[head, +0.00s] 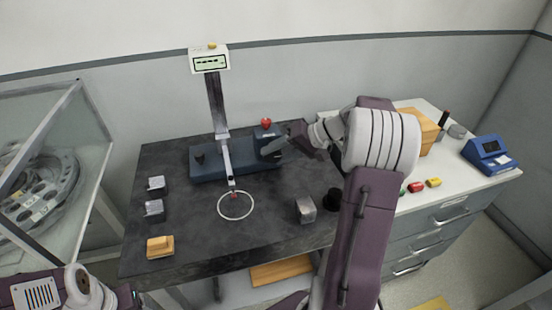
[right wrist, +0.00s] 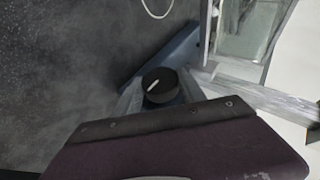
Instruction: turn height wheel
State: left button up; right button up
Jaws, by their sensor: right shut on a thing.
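The height wheel is a dark round knob with a white mark, seen in the right wrist view (right wrist: 160,86). It sits at the right end of the stand's blue-grey base (head: 212,172). My right gripper (head: 273,149) reaches that end from the right. In the right wrist view its grey fingers (right wrist: 160,95) lie on both sides of the knob, shut on it. In the head view the gripper hides much of the wheel. The stand's post carries a display box (head: 209,60), and a white ring (head: 236,219) hangs from its arm over the dark table. My left gripper's jaws are out of view.
A white counter with a blue device (head: 489,155) stands right. A glass case (head: 80,140) stands left.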

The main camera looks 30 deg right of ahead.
jog(key=shift+f+y, duration=0.1)
jog(key=shift+y, duration=0.4)
jog(key=o, duration=1.4)
jog(key=shift+c, duration=0.2)
jog(key=p+v, duration=0.1)
jog(key=v, duration=0.8)
jog(key=shift+s, duration=0.15)
